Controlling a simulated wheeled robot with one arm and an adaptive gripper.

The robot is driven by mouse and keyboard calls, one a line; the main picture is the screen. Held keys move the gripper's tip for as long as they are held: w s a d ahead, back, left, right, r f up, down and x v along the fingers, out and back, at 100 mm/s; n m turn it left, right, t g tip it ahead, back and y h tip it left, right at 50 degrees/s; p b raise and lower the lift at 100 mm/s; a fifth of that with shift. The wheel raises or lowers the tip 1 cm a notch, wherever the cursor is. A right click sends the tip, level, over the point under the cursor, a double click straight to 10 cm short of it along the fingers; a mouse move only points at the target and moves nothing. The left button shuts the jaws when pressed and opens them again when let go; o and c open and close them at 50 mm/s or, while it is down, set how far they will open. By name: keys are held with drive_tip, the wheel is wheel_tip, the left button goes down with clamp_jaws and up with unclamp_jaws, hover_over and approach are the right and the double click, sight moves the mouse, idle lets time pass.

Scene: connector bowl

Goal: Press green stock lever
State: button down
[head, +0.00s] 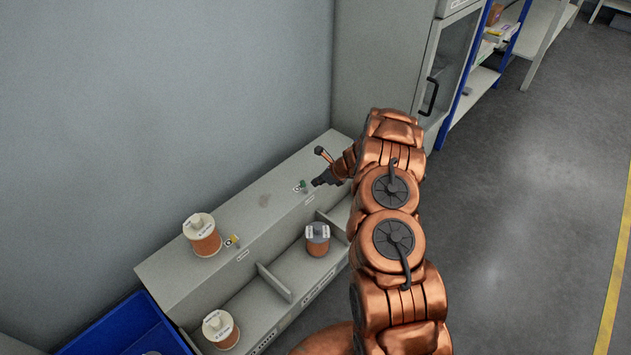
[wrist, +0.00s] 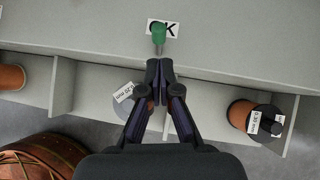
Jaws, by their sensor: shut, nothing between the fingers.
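The green lever (wrist: 159,33) stands on the bench top in front of a white label reading "OK" (wrist: 172,29). In the head view the lever (head: 303,184) is small, just left of my gripper. My gripper (head: 318,182) is shut and empty. In the wrist view my gripper's fingertips (wrist: 159,65) are together, just below the lever. I cannot tell for sure whether they touch it.
The grey bench (head: 165,262) has compartments along its front. Spools stand on its top (head: 203,238) and in its compartments (head: 317,240). A yellow lever (head: 233,240) is beside the top spool. A blue bin (head: 125,328) is at lower left. Open floor lies right.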

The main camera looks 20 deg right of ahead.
drive_tip(key=w+r+p+v, duration=0.1)
drive_tip(key=w+v, duration=0.1)
drive_tip(key=v, duration=0.9)
drive_tip(key=shift+a+r, duration=0.35)
drive_tip(key=shift+r, duration=0.1)
drive_tip(key=shift+s, duration=0.15)
drive_tip(key=s+a+r+n+g+y, duration=0.2)
drive_tip(key=s+a+r+n, duration=0.2)
drive_tip(key=a+r+n, duration=0.7)
drive_tip(key=s+a+r+n+g, duration=0.45)
drive_tip(key=s+a+r, duration=0.45)
drive_tip(key=s+a, duration=0.45)
drive_tip(key=s+d+r+n+g+h, duration=0.15)
drive_tip(key=s+n, duration=0.35)
drive_tip(key=s, duration=0.6)
drive_tip(key=s+d+r+n+g+h, duration=0.1)
drive_tip(key=s+r+n+h, duration=0.25)
drive_tip(key=s, duration=0.65)
drive_tip(key=s+d+r+n+g+h, duration=0.1)
drive_tip(key=s+n+h, duration=0.1)
drive_tip(key=s+n, duration=0.65)
wheel_tip(320, 180, up, 19)
drive_tip(key=s+m+t+p, duration=0.1)
drive_tip(key=m+p, duration=0.2)
drive_tip(key=p, duration=1.4)
drive_tip(key=shift+a+f+t+p, duration=0.2)
drive_tip(key=shift+a+t+p, duration=0.1)
drive_tip(key=shift+a+p, duration=0.05)
